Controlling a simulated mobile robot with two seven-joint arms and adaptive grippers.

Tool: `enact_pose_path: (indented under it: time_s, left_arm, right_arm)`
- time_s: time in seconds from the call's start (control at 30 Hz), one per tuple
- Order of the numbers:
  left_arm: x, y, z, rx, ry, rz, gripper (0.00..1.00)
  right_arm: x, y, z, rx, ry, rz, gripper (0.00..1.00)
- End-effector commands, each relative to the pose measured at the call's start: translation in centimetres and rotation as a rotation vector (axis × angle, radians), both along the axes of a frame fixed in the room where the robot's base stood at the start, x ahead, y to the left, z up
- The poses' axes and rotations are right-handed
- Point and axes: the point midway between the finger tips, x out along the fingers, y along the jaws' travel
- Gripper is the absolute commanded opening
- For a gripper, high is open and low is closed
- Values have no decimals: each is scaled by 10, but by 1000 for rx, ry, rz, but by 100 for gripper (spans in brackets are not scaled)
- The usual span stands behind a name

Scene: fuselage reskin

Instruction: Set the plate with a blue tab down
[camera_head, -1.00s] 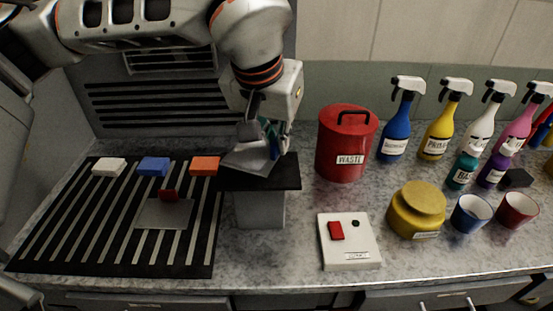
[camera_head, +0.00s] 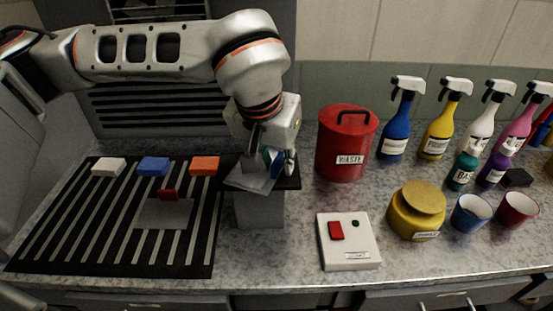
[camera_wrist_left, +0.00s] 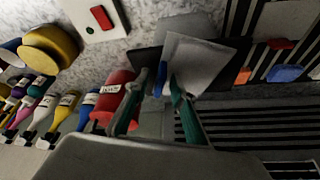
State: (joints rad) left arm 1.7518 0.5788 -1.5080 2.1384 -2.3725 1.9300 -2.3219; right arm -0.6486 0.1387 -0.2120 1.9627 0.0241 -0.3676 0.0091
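My left gripper (camera_head: 272,163) is over the black-topped stand (camera_head: 260,208) in the head view, fingers pointing down. In the left wrist view its fingers (camera_wrist_left: 160,86) are closed around a small blue tab (camera_wrist_left: 159,77). The tab belongs to a thin grey plate (camera_wrist_left: 197,60), which shows in the head view as a tilted pale sheet (camera_head: 250,179) at the stand's top. The fingers partly hide the tab. I cannot tell whether the plate touches the stand. My right gripper is not in view.
A black slatted mat (camera_head: 60,236) at left holds white (camera_head: 109,167), blue (camera_head: 153,166) and orange (camera_head: 204,166) blocks and a red-tabbed plate (camera_head: 165,214). A red waste bin (camera_head: 342,142), switch box (camera_head: 349,252) and yellow pot (camera_head: 416,210) stand right, with bottles behind.

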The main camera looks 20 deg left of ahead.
Motion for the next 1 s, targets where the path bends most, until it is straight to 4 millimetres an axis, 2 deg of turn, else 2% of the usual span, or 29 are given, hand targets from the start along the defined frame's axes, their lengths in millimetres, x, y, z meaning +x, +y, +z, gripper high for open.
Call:
enact_pose_path:
  time_s: [0.23,0.37,0.47,0.8,1.0]
  left_arm:
    - [0,0,1,0,0,0,24]
    - [-1,0,8,0,-3,-1,24]
    - [-6,1,22,0,-6,-1,24]
    - [-32,3,85,-1,-6,0,24]
    - [-42,4,108,0,-3,1,24]
  right_arm:
    - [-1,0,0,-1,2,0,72]
    - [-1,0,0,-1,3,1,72]
    - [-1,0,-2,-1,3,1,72]
    - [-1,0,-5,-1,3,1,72]
    - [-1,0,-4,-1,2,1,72]
